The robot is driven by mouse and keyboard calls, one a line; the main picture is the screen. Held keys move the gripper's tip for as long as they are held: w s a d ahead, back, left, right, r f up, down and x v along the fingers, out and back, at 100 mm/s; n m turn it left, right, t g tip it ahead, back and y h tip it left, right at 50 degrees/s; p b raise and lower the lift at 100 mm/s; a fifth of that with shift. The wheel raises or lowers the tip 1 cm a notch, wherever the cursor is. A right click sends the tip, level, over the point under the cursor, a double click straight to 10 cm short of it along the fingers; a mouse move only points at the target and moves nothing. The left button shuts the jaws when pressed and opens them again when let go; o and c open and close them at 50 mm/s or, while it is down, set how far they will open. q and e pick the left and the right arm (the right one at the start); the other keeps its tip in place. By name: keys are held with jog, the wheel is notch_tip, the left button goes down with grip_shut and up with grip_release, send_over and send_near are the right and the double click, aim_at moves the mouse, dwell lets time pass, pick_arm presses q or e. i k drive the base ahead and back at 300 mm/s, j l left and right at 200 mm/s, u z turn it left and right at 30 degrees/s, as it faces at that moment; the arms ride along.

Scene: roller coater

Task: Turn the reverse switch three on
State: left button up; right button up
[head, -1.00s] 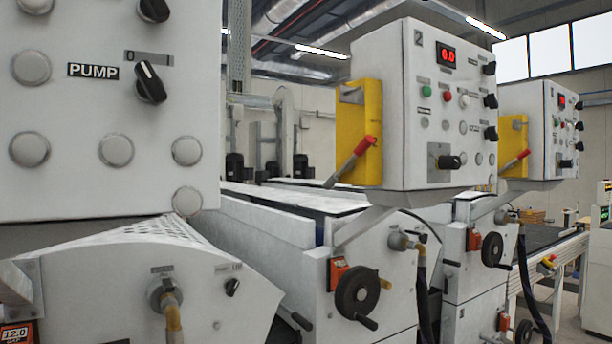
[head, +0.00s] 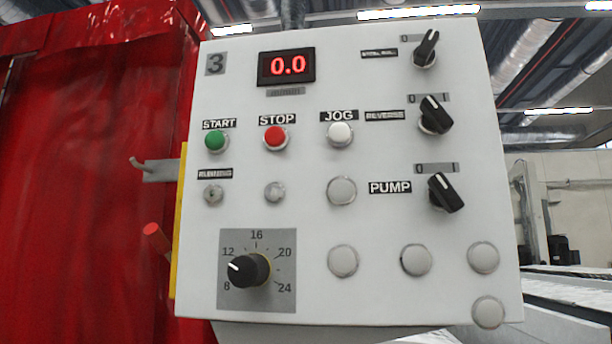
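The control panel marked 3 (head: 310,222) fills the middle of the head view, with its front face towards me. The reverse switch (head: 435,115) is a black rotary knob at the upper right, beside the REVERSE label (head: 384,116). A small plate above it reads 0 and 1. Its white pointer line tilts up and to the left, towards the 0. Neither of my grippers is in view.
Another black knob (head: 426,49) sits above the reverse switch, and the PUMP knob (head: 445,192) sits below it. START (head: 215,141), STOP (head: 275,138) and JOG (head: 340,134) buttons are to the left. A red curtain (head: 80,180) hangs behind on the left.

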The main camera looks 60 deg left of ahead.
aim_at(435, 117)
jog(key=u, duration=1.65)
